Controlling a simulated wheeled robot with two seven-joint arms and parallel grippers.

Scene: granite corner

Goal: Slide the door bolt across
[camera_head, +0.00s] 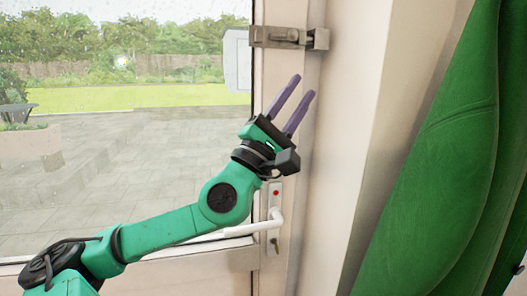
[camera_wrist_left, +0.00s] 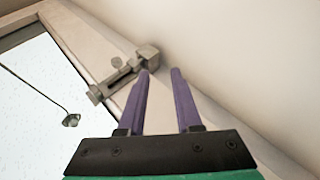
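The door bolt (camera_head: 278,35) is a grey metal slide bolt high on the white door's right edge. A block-like catch (camera_head: 319,39) sits at its right end on the frame side. In the left wrist view the bolt (camera_wrist_left: 122,73) lies beyond the fingertips, with a small knob on it and the catch (camera_wrist_left: 148,56) at its upper right. My left gripper (camera_head: 303,84) is open and empty, its purple fingers pointing up just below the bolt. Whether a fingertip touches the bolt is unclear. My right gripper is not in either view.
The glazed door (camera_head: 262,262) has a white lever handle (camera_head: 250,229) with a key below it, behind my left wrist. A green curtain (camera_head: 440,170) hangs at the right. The pale wall (camera_head: 345,130) between door and curtain is bare.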

